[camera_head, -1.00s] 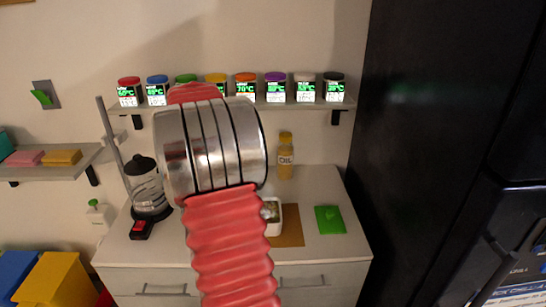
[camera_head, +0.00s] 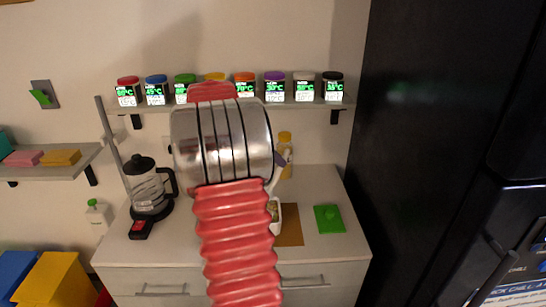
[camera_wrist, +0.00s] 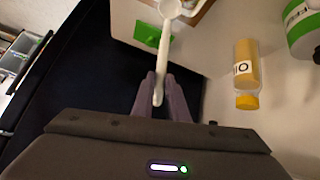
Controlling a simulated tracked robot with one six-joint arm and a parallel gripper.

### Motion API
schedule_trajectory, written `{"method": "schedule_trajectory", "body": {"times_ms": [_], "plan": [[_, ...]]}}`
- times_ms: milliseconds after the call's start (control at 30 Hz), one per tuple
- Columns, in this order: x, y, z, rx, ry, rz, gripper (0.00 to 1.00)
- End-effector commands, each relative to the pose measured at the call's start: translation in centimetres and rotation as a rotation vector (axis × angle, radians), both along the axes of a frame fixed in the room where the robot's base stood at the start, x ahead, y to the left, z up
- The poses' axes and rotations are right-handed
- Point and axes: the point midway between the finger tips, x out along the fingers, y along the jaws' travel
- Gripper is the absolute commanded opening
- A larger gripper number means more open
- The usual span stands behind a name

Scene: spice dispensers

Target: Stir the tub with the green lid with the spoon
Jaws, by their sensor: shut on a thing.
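My gripper (camera_wrist: 161,86) is shut on a white spoon (camera_wrist: 165,40) in the wrist view. The spoon's bowl end points away from my gripper, toward the top edge. A white tub (camera_head: 279,219) stands left of the lid, mostly hidden behind my arm in the head view.
A yellow oil bottle (camera_head: 285,150) stands at the back of the counter (camera_head: 318,187). A coffee press (camera_head: 147,190) stands at left. Spice jars with displays line a shelf (camera_head: 311,105) above. A black fridge (camera_head: 450,120) borders the right. A brown board (camera_head: 290,226) lies beside the tub.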

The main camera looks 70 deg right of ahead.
Motion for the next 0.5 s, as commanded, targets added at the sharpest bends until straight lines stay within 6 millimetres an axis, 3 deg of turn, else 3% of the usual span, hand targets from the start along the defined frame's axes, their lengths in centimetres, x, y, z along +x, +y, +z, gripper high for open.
{"method": "schedule_trajectory", "body": {"times_ms": [400,500], "plan": [[-1.2,-1.8,-2.0,0.001,0.000,-0.001,0.00],[-0.9,-1.4,-2.7,0.001,0.001,0.001,0.00]]}}
